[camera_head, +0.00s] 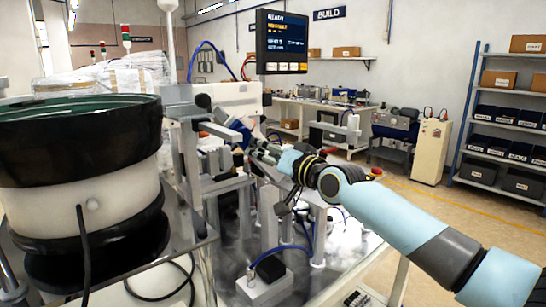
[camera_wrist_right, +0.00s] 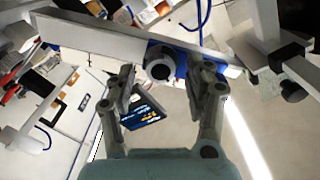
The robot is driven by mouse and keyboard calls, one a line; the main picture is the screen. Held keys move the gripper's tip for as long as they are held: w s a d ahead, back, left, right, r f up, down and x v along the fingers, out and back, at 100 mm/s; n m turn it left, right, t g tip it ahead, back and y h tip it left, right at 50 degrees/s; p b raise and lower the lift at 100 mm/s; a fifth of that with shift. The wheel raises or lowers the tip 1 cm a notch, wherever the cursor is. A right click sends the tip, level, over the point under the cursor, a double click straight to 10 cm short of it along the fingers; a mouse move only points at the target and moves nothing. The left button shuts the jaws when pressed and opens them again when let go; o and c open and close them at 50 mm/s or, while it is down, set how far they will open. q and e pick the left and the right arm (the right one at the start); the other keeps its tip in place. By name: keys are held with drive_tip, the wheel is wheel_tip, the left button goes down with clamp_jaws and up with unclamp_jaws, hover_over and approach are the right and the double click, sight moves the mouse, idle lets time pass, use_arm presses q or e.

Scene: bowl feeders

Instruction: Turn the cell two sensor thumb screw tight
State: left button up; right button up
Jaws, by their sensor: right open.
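A round dark knob with a grey face (camera_wrist_right: 160,66), which looks like the sensor thumb screw, sits on a blue bracket (camera_wrist_right: 181,62) on a grey rail (camera_wrist_right: 100,35). My right gripper (camera_wrist_right: 160,70) is open, with one finger on each side of the knob in the right wrist view. Gaps show between the knob and both fingers; the depth between them is hard to tell. In the head view my right gripper (camera_head: 256,147) is at the blue bracket (camera_head: 238,131) on the machine, and the knob cannot be made out there. My left gripper is out of view.
A large black-and-white bowl feeder (camera_head: 85,185) stands at the left. A display (camera_head: 281,42) reading READY hangs above the machine. Grey posts and rails (camera_head: 200,190) crowd the space beside the gripper. Floor at the right is open.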

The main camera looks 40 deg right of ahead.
drive_tip(key=s, duration=0.6)
drive_tip(key=shift+s+d, duration=0.2)
drive_tip(key=shift+d, duration=0.05)
